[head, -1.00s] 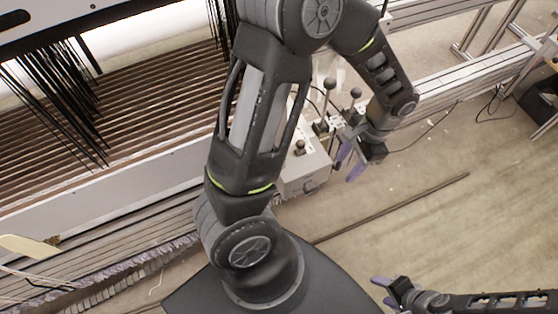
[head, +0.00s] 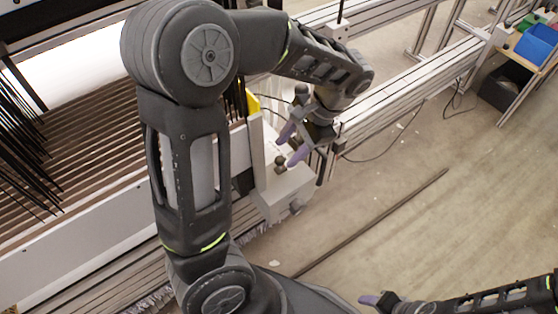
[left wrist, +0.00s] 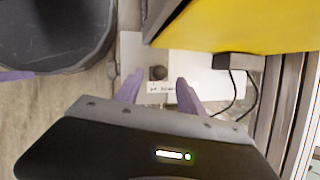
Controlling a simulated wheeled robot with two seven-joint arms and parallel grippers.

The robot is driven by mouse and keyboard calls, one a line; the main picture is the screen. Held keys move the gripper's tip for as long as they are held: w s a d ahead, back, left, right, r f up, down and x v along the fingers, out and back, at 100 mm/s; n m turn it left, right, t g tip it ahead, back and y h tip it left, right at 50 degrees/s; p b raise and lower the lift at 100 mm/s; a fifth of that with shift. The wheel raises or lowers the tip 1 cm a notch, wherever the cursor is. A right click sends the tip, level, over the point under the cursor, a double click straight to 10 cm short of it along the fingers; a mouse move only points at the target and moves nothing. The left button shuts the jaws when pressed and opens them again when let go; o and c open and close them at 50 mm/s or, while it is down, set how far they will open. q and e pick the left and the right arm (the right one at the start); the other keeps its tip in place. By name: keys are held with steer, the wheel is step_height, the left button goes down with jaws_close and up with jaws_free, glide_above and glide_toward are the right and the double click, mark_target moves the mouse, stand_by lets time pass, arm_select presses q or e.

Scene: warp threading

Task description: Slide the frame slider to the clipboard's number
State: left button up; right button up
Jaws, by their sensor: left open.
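My left gripper (head: 290,147) is open, its two purple fingers apart, above and beside a white box (head: 285,195) with dark knobs on the loom frame. In the left wrist view a dark round knob (left wrist: 158,73) stands on a white plate with a small label, showing between the open fingers (left wrist: 158,92). I cannot tell whether the fingers touch it, or whether it is the slider. No clipboard can be made out for sure, and no number is readable. My right gripper (head: 378,300) is at the bottom edge, partly cut off.
Brown warp threads (head: 95,135) and dark hanging strands fill the left. A yellow thing (head: 253,103) shows behind my left arm; a large yellow surface (left wrist: 240,25) fills the wrist view's upper right. Metal rails (head: 420,95) run at upper right. A long dark rod (head: 385,215) lies on open floor.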

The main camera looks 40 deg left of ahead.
mark_target(282, 157)
arm_select(q)
steer(key=b+x, duration=0.1)
steer(key=x, duration=0.4)
steer(key=shift+a+f, duration=0.1)
steer(key=shift+f, duration=0.25)
steer(key=shift+c, duration=0.6)
jaws_close()
steer(key=shift+r, duration=0.1)
stand_by(0.4)
